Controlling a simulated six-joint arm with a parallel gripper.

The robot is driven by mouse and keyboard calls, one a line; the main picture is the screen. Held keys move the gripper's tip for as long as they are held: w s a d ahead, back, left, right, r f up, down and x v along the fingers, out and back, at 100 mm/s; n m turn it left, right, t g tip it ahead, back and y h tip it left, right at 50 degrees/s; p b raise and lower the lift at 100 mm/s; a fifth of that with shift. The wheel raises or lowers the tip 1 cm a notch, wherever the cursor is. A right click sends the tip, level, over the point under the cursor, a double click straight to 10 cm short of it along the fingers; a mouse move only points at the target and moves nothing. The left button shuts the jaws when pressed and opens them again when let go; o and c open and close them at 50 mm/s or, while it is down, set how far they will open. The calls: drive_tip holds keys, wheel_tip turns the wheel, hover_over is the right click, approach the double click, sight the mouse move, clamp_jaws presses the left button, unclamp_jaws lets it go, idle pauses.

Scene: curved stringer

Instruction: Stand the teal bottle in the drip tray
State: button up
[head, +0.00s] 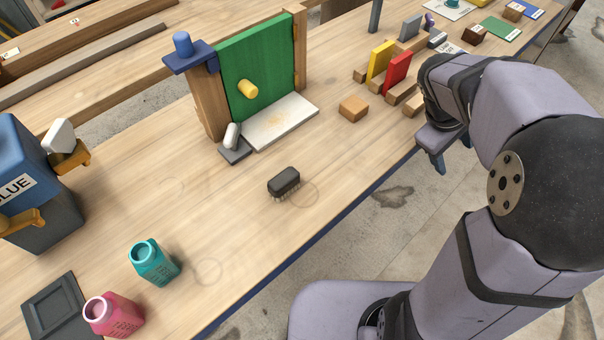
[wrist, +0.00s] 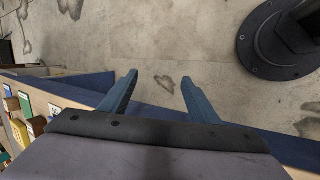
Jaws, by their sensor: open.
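The teal bottle (head: 154,263) stands upright on the wooden table at the lower left of the head view, with its open mouth facing up. A dark grey square tray (head: 53,302) with a raised rim, which looks like the drip tray, lies at the lower left corner. Its right part is partly hidden by a pink bottle (head: 113,314). My gripper (head: 438,165) is at the table's right edge, far from the teal bottle. In the wrist view my gripper (wrist: 158,84) is open, with two blue fingers apart and only floor between them.
A black brush (head: 284,182) lies mid-table. A green panel (head: 260,65) in a wooden frame stands behind it. A wooden block (head: 353,108) and upright red and yellow pieces sit near my arm. A blue bin (head: 30,185) stands at left. Table between brush and teal bottle is clear.

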drive_tip(key=s+a+r+n+y+p, duration=0.2)
drive_tip(key=a+r+n+p, duration=0.5)
drive_tip(key=a+r+p, duration=0.65)
drive_tip(key=r+n+g+y+p, duration=0.2)
drive_tip(key=n+g+y+p, duration=0.15)
drive_tip(key=n+p, duration=0.6)
hover_over(139, 252)
drive_tip(key=p, duration=0.2)
drive_tip(key=shift+m+t+y, duration=0.25)
drive_tip(key=shift+m+t, duration=0.2)
drive_tip(key=shift+m, duration=0.8)
drive_tip(key=shift+s+a+f+n+p, duration=0.1)
drive_tip(key=shift+f+n+p, duration=0.1)
drive_tip(key=shift+n, duration=0.35)
drive_tip(key=shift+a+f+n+p, duration=0.1)
drive_tip(key=shift+f+n+p, duration=0.1)
drive_tip(key=shift+n, duration=0.35)
drive_tip(key=n, duration=0.1)
drive_tip(key=f+n+p, duration=0.1)
drive_tip(key=n, duration=0.1)
drive_tip(key=shift+t, duration=0.4)
drive_tip(key=shift+f+p, duration=0.35)
drive_tip(key=shift+f, duration=0.7)
drive_tip(key=shift+d+f, duration=0.15)
drive_tip(key=shift+f, duration=0.1)
wheel_tip(139, 252, down, 4)
drive_tip(key=shift+d+r+p, duration=0.15)
drive_tip(key=shift+r+p, duration=0.1)
drive_tip(key=shift+p, duration=0.9)
drive_tip(key=shift+f, duration=0.6)
